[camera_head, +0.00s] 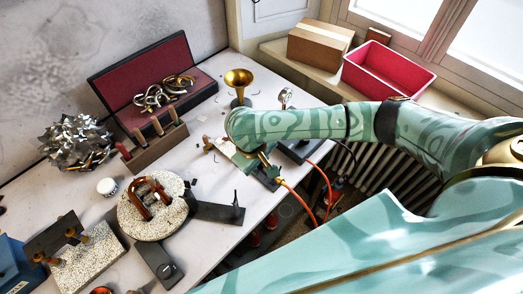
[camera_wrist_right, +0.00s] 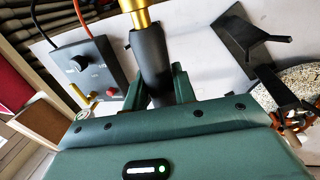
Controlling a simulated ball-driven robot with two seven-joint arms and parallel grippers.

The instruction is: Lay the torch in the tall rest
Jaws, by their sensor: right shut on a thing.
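My right gripper (camera_head: 258,166) is low over the front right part of the bench. In the right wrist view its green fingers (camera_wrist_right: 160,88) are shut around the black handle of the torch (camera_wrist_right: 152,60), whose brass part points to the top edge. In the head view the torch's brass end (camera_head: 277,181) shows beside the gripper, with an orange hose. A dark rest with an upright prong (camera_head: 237,214) stands empty at the bench's front edge; it also shows in the right wrist view (camera_wrist_right: 238,38), right of and apart from the torch. My left gripper is not in view.
A speckled round block (camera_head: 138,226) with copper pipes stands left of the rest. A dark control box (camera_wrist_right: 90,65) with knobs is beside the torch. A brass horn bell (camera_head: 239,80) stands behind my right arm. Hoses hang over the bench edge.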

